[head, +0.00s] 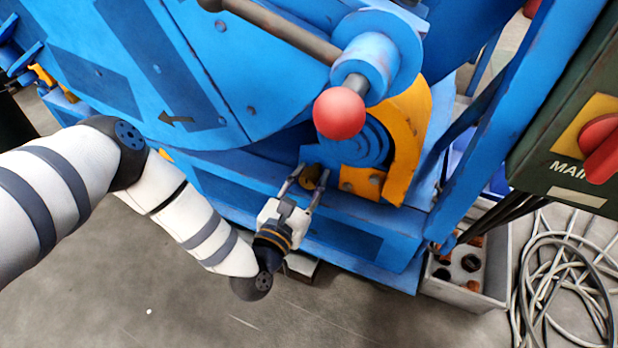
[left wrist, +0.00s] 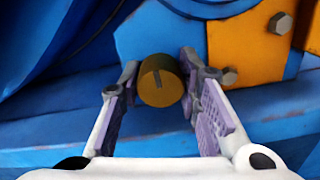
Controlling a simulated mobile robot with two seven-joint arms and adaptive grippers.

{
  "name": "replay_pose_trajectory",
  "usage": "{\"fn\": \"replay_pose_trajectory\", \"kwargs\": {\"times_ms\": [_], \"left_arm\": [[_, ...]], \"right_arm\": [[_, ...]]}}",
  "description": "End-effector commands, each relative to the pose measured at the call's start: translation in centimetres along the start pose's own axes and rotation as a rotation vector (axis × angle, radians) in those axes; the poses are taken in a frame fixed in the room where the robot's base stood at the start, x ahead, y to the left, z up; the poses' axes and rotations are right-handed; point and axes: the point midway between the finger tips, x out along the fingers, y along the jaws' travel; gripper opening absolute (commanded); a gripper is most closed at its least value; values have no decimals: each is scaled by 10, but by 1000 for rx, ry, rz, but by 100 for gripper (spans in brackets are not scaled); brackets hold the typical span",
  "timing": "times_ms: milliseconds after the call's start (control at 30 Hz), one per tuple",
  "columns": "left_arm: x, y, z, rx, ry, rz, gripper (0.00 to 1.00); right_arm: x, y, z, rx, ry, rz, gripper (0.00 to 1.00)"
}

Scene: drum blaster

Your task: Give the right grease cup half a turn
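The grease cup (head: 310,177) is a short round brass-coloured cap on the blue machine, low beside the orange guard. My left gripper (head: 307,176) is open, with one fingertip on each side of the cup. In the left wrist view the fingertips (left wrist: 159,72) stand close to its sides; whether they touch it I cannot tell. No second grease cup shows clearly. My right gripper is not in view.
A red ball knob (head: 339,113) on a lever hangs above the cup. The orange guard (head: 409,140) with bolts is right of it. A grey bin (head: 490,290), coiled cable (head: 565,285) and a green switch box (head: 560,130) are at the right. The front floor is mostly clear.

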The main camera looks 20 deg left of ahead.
Motion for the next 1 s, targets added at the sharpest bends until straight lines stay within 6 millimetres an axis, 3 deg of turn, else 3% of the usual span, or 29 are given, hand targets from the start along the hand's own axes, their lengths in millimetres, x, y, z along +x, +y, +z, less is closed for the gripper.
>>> {"fn": "replay_pose_trajectory", "kwargs": {"times_ms": [367, 1000], "left_arm": [[0, 0, 1, 86, 0, -2, 2], [-1, 0, 2, 659, -1, -3, 2]], "right_arm": [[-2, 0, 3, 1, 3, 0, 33], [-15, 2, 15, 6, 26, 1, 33]]}}
